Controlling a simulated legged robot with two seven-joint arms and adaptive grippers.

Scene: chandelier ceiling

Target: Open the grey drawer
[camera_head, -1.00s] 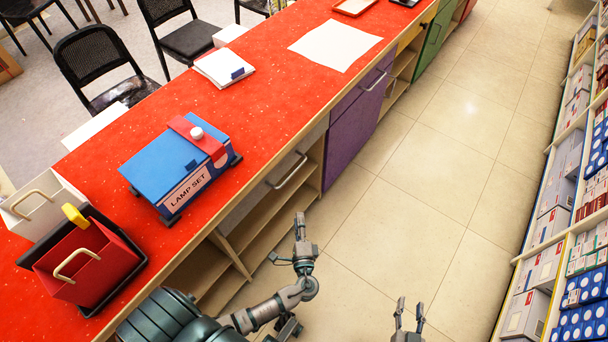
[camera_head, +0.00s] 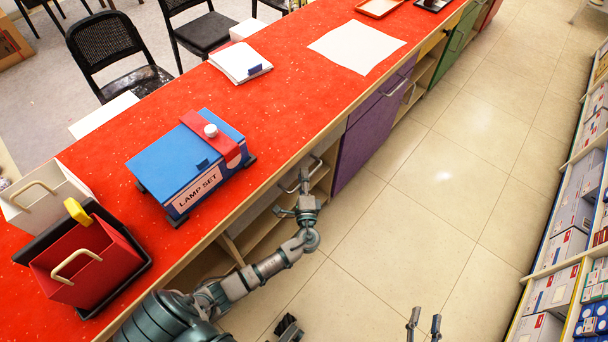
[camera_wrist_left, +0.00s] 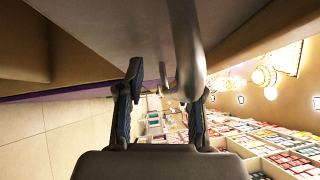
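The grey drawer (camera_head: 250,213) is a front panel just under the red counter top, left of the purple cabinet door, and looks closed. Its curved metal handle (camera_head: 304,168) sticks out toward the aisle. My left gripper (camera_head: 297,193) is at the handle. In the left wrist view the grey drawer front (camera_wrist_left: 110,25) fills the top, and the handle (camera_wrist_left: 186,45) comes down between the two spread fingers (camera_wrist_left: 163,82), nearest the right one. Whether it touches that finger I cannot tell. My right gripper (camera_head: 424,322) is open and empty, low over the floor.
A blue lamp set box (camera_head: 180,165) and a red bin (camera_head: 85,260) stand on the red counter (camera_head: 290,95). The purple cabinet (camera_head: 368,135) adjoins the drawer. The tiled aisle (camera_head: 450,180) is clear, with stocked shelves (camera_head: 565,240) at the right.

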